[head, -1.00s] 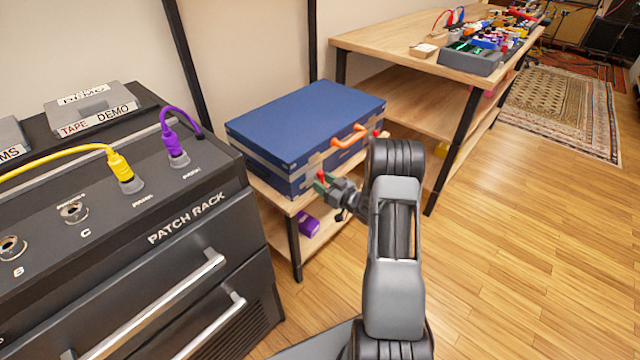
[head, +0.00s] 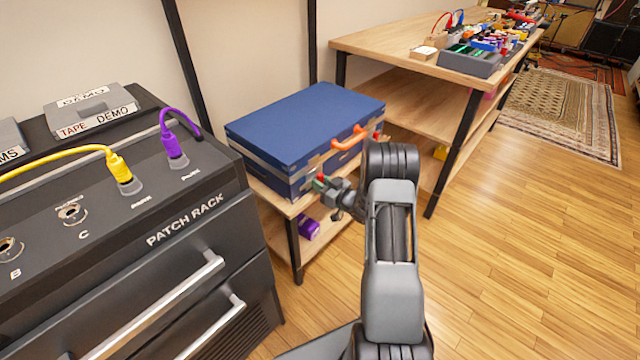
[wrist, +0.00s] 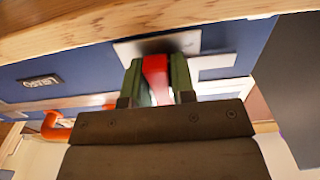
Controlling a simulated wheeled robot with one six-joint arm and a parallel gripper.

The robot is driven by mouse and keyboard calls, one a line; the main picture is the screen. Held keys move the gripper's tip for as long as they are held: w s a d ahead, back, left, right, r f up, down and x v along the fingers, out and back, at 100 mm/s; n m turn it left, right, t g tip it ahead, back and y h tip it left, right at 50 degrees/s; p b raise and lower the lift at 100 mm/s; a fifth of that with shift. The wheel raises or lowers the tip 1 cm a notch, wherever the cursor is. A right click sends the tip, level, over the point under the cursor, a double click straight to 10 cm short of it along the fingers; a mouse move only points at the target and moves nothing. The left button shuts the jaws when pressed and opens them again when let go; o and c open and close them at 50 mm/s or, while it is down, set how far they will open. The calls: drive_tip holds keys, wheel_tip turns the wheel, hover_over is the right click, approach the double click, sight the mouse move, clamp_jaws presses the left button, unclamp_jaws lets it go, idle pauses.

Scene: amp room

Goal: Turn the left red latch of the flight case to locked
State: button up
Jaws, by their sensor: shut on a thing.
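The blue flight case (head: 300,120) lies closed on a low wooden shelf, its orange handle (head: 349,138) on the front face. The left red latch (head: 320,178) is on the front, left of the handle; it also shows in the wrist view (wrist: 155,78), in front of a metal plate. My gripper (head: 324,183) is at this latch. In the wrist view, its two green fingers (wrist: 157,82) are shut on the red latch, one on each side. The right red latch (head: 376,135) is partly hidden by my arm. The latch's exact turn angle is hard to tell.
The black patch rack (head: 190,230) with yellow and purple cables stands close at the left. A wooden table (head: 400,45) with gear is behind on the right. A purple item (head: 308,227) lies below the case. The floor at right is clear.

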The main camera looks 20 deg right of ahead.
clamp_jaws()
drive_tip(key=m+p, duration=0.2)
drive_tip(key=m, duration=0.2)
drive_tip(key=shift+a+r, duration=0.15)
drive_tip(key=m+p, duration=0.2)
drive_tip(key=m, duration=0.2)
drive_tip(key=shift+s+a+m, duration=0.1)
drive_tip(key=shift+a+m, duration=0.05)
drive_tip(key=shift+m, duration=0.15)
drive_tip(key=m+p, duration=0.2)
drive_tip(key=m, duration=0.2)
drive_tip(key=shift+r+m, duration=0.15)
drive_tip(key=shift+m, duration=0.15)
drive_tip(key=shift+a+m+p, duration=0.1)
drive_tip(key=shift+m+p, duration=0.7)
drive_tip(key=shift+m, duration=1.4)
drive_tip(key=o, duration=0.8)
unclamp_jaws()
drive_tip(key=shift+c, duration=0.2)
drive_tip(key=shift+o, duration=0.2)
